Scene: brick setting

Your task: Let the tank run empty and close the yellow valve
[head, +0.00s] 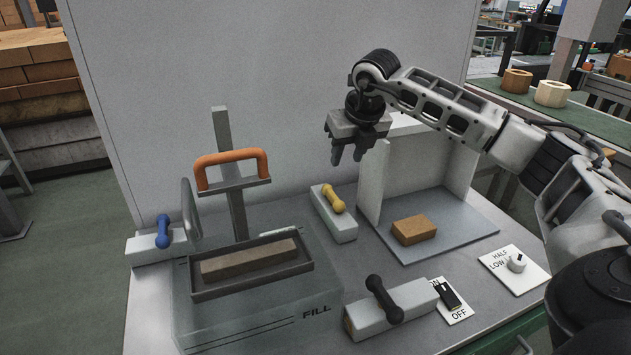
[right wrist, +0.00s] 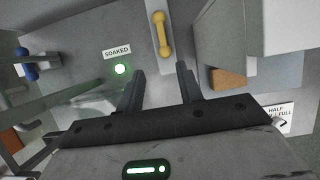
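The yellow valve (head: 334,198) sits on a pale block behind the tank, its handle lying along the block; it also shows at the top of the right wrist view (right wrist: 161,36). The see-through tank (head: 270,325), marked FILL, stands at the front left; I cannot tell its water level. A dark tray (head: 205,293) with a brown brick (head: 248,262) is at the tank's top, under an orange handle (head: 231,163). My left gripper is out of view.
A blue valve (head: 163,231) is at left, a black valve (head: 384,299) at front. A green lamp (right wrist: 121,69) glows by a SOAKED label (right wrist: 117,52). A walled stand (head: 455,222) holds an orange-brown brick (head: 414,230). An ON/OFF switch (head: 449,295) and a knob (head: 516,263) are at right.

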